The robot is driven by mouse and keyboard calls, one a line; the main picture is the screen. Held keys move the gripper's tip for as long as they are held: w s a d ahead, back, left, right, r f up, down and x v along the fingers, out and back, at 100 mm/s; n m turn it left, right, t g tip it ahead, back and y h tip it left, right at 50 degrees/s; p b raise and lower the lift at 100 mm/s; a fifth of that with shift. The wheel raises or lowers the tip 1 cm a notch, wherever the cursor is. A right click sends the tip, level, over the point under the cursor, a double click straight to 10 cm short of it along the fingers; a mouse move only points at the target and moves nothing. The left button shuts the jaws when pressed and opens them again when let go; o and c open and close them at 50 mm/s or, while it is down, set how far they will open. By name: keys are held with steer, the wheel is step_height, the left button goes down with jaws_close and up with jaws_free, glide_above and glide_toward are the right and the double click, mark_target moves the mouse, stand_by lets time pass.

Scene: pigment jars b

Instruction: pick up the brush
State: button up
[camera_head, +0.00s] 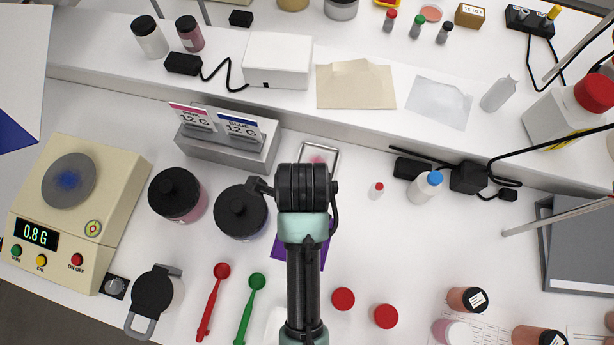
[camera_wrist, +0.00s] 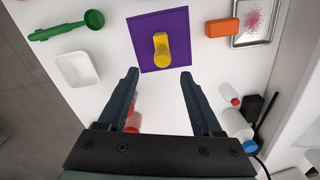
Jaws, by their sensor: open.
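A short yellow piece (camera_wrist: 161,48), rounded at its near end, is on the purple mat (camera_wrist: 176,22) in the wrist view. It may be the brush, but I cannot make out bristles. My gripper (camera_wrist: 159,75) is open and empty. Its fingertips are just on the near side of the mat, one to each side of the yellow piece's line, and apart from it. In the head view my arm hides the yellow piece and the jaws; parts of the purple mat (camera_head: 325,254) show beside the arm.
An orange block (camera_wrist: 221,28) and a metal tray with pink powder (camera_wrist: 271,40) lie right of the mat. A white dish (camera_wrist: 78,84) and green scoop (camera_wrist: 58,30) lie left. A red-capped vial (camera_head: 376,192) and blue-capped bottle (camera_head: 419,191) stand right of my arm.

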step_height(320, 180, down, 4)
steer(key=shift+f+p, duration=0.25)
steer(key=shift+p, duration=0.05)
steer(key=shift+w+a+f+p, duration=0.15)
steer(key=shift+f+p, duration=0.25)
steer(key=shift+f, duration=0.9)
steer(key=shift+w+a+f+p, duration=0.15)
steer(key=shift+f+p, duration=0.25)
steer(key=shift+f, duration=0.9)
steer(key=shift+d, duration=0.1)
steer(key=shift+c, duration=0.3)
jaws_close()
